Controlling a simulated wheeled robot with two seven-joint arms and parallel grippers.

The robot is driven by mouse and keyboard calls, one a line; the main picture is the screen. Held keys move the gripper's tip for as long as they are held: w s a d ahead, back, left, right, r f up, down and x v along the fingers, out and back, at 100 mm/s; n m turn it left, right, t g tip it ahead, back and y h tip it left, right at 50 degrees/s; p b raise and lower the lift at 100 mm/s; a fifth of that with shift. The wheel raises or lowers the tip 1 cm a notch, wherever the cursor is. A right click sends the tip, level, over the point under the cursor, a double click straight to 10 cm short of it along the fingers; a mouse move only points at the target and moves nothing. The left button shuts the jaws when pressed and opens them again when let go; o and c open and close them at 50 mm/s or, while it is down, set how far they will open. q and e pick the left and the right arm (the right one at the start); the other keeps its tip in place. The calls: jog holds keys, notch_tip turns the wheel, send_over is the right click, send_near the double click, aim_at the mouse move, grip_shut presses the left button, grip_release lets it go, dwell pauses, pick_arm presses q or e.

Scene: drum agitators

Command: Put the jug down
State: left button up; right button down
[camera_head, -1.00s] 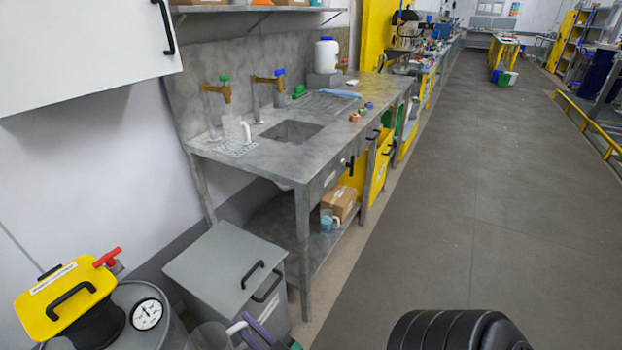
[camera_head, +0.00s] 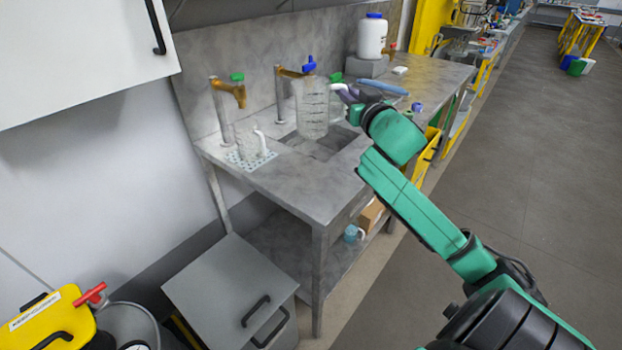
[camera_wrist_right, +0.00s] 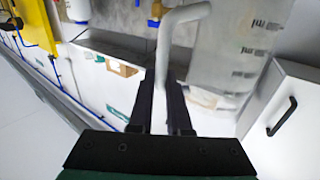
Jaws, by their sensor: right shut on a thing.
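A clear jug (camera_head: 312,112) with dark graduation marks is upright in the air in front of the blue-handled tap, over the sink area. My right gripper (camera_head: 348,94) is shut on its white handle, at the jug's right side. In the right wrist view the jug (camera_wrist_right: 232,50) fills the upper right, and its white handle (camera_wrist_right: 170,40) runs between the fingers of the gripper (camera_wrist_right: 164,95). The jug's base appears clear of the bench (camera_head: 330,190). My left gripper is out of view.
A second clear vessel with a white handle (camera_head: 252,145) stands on a patterned mat (camera_head: 236,160) left of the sink (camera_head: 310,145). Brass taps (camera_head: 236,92) rise behind. A white bottle (camera_head: 372,38) stands on a grey block. The bench's front left top is bare.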

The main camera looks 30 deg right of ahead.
jog(key=shift+d+r, duration=0.15)
jog(key=shift+d, duration=0.05)
jog(key=f, duration=0.6)
jog(key=f+b, duration=0.1)
jog(key=f, duration=0.5)
jog(key=f+b, duration=0.1)
jog(key=f, duration=0.6)
jog(key=shift+s+a, duration=0.3)
jog(key=shift+s, duration=0.05)
jog(key=c, duration=0.9)
grip_release()
jog(key=shift+o, duration=0.2)
jog(key=shift+s, duration=0.1)
jog(key=b+v, duration=0.1)
jog(key=v, duration=1)
jog(key=shift+s+a+b, duration=0.2)
jog(key=shift+s+b, duration=0.15)
jog(key=shift+b, duration=0.05)
